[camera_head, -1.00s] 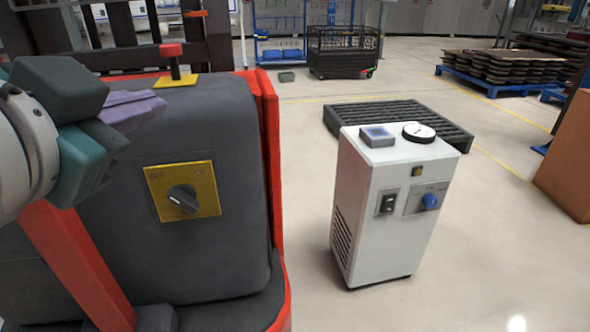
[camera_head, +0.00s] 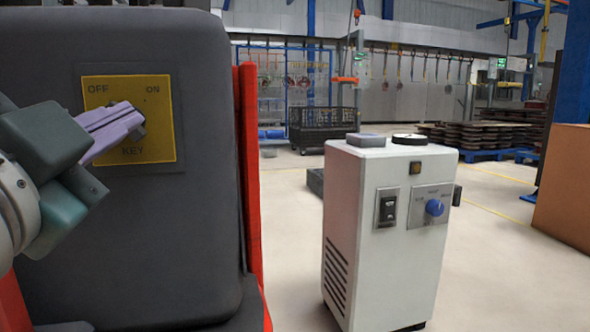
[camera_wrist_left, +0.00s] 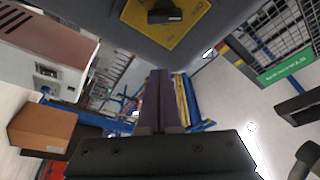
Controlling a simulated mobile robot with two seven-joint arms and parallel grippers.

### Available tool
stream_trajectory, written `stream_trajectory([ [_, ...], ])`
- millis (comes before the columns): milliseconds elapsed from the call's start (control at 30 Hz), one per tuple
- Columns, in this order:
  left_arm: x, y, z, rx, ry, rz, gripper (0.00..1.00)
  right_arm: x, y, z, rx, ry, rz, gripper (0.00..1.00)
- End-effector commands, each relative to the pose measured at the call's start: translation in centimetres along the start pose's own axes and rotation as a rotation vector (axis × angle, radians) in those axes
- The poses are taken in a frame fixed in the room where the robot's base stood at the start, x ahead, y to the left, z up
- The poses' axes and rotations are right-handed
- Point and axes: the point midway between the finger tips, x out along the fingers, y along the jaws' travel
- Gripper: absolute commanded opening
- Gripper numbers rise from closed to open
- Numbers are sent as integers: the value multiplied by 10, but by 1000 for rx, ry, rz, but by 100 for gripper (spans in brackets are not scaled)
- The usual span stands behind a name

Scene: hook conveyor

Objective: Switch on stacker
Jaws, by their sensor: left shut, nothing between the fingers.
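The stacker (camera_head: 130,230) is a dark grey body with a red edge at the left of the head view. Its yellow key panel (camera_head: 158,100) reads OFF at upper left, ON at upper right and KEY below. The dark knob (camera_head: 139,132) is mostly hidden behind my fingers; its setting cannot be told. My left gripper (camera_head: 135,117) is shut and empty, its purple fingers pointing at the knob. In the left wrist view, the fingers (camera_wrist_left: 160,85) point toward the panel (camera_wrist_left: 188,35), and the knob (camera_wrist_left: 165,16) lies beyond their tips. Contact cannot be told. My right gripper is out of view.
A white cabinet (camera_head: 365,245) with a blue knob (camera_head: 434,207) and a black switch (camera_head: 387,207) stands right of the stacker. A brown box (camera_head: 565,195) is at the far right. Open floor lies between the cabinet and box.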

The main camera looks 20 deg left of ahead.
Motion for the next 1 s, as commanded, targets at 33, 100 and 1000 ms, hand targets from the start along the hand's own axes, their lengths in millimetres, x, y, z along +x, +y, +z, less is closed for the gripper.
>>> stream_trajectory([
  [33, -1, 5, 4, 4, 4, -5, 0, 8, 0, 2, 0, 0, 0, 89],
  [100, -2, 5, 4, 7, 8, -9, 0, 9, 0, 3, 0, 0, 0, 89],
  [1000, 83, 2, 1, 8, 11, -12, 0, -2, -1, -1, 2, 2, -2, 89],
])
